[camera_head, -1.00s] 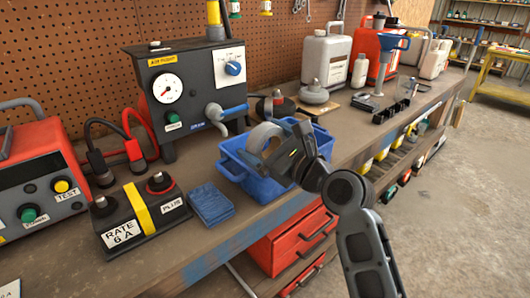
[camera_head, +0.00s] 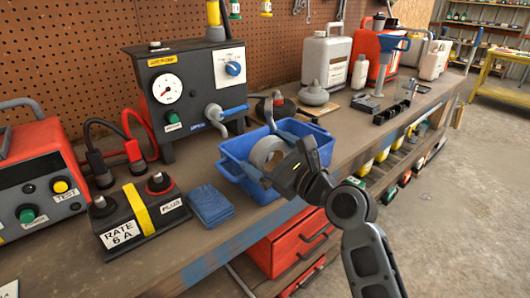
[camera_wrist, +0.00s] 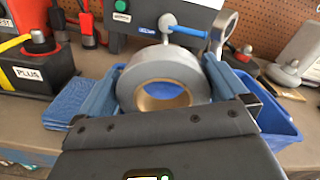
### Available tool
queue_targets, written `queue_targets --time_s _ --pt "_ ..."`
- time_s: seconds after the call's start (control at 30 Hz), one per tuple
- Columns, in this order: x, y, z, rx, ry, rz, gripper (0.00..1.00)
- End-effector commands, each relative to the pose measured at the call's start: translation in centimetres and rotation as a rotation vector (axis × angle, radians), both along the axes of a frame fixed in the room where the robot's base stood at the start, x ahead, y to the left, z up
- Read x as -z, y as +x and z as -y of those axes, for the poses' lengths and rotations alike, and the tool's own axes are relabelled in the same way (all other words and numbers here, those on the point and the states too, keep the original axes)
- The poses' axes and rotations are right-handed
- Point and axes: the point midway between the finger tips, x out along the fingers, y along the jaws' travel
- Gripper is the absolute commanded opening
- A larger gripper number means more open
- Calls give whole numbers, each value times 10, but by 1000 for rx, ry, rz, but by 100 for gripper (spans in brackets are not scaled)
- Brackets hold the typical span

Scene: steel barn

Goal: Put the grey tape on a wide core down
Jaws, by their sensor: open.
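The grey tape on a wide core (camera_head: 264,151) is in the upper part of the blue bin (camera_head: 233,172), standing on edge with its brown core showing in the wrist view (camera_wrist: 133,82). My gripper (camera_head: 267,155) is open, reaching into the bin from the front right. In the wrist view its fingers (camera_wrist: 163,88) stand to the left and right of the tape. I cannot tell whether either finger touches it. The tape's lower edge and the bin floor are hidden by the gripper and bin walls.
A folded blue cloth (camera_head: 210,203) lies left of the bin, beside a black battery block (camera_head: 118,226). A black tester box (camera_head: 190,95) stands behind. A grey ring-ended tool (camera_wrist: 229,20) rises behind the tape. A red drawer unit (camera_head: 285,243) is below the bench.

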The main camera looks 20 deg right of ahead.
Motion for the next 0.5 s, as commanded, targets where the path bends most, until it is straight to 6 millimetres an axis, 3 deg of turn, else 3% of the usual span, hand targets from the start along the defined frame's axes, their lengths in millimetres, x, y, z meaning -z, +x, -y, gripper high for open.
queue_targets --time_s 0.5 --pt "1 -89 29 0 -1 -2 100"
